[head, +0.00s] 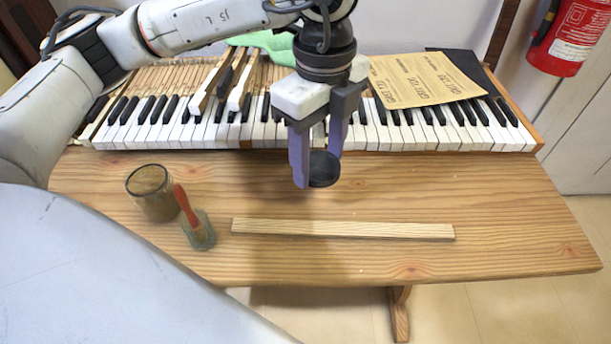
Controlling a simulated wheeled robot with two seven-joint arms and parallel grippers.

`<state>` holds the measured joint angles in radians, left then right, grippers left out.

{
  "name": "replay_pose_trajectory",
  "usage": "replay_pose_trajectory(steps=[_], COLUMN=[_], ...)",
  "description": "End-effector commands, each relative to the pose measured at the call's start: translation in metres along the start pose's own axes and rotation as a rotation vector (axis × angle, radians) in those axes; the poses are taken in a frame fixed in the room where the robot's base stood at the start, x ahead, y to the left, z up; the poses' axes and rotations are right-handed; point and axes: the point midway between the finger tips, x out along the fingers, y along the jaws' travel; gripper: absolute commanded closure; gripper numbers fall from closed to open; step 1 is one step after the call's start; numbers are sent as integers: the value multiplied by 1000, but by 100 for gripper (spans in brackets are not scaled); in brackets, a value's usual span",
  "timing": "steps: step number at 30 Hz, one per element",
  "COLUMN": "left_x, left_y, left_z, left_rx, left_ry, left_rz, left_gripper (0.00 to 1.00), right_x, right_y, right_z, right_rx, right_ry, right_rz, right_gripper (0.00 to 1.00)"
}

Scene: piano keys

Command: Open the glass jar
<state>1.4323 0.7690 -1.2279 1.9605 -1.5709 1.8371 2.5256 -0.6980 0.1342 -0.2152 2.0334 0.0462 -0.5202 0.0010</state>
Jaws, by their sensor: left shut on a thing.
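A glass jar (153,194) with brownish contents stands upright at the left of the wooden table. Its top shows no lid on it. My left gripper (316,168) is to the right of the jar, above the table in front of the piano keys. Its two fingers are shut on a dark round lid (325,170), held apart from the jar. My right gripper is not in view.
A small glass jar with a red-handled brush (187,205) stands just right of the glass jar. A wooden strip (343,229) lies on the table (500,235). Piano keys (440,138), sandpaper sheets (425,78) and a green object (275,45) are behind. The table's right side is clear.

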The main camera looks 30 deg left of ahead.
Motion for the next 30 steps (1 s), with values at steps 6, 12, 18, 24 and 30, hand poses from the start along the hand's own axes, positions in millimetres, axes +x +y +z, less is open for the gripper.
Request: replay_pose_trajectory(steps=[6,12,18,24,30], left_x=[28,59,72,74,75], left_y=[0,1,0,0,0], left_z=[0,0,0,0,0], left_rx=[3,3,4,4,4], left_ry=[1,0,1,1,1], left_rz=[1,3,-1,-1,-1], left_gripper=[75,75,75,75,31], right_x=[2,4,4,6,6], right_y=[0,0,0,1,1], right_z=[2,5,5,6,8], right_rx=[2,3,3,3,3], right_ry=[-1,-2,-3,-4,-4], right_rz=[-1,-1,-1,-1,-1], right_gripper=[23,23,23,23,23])
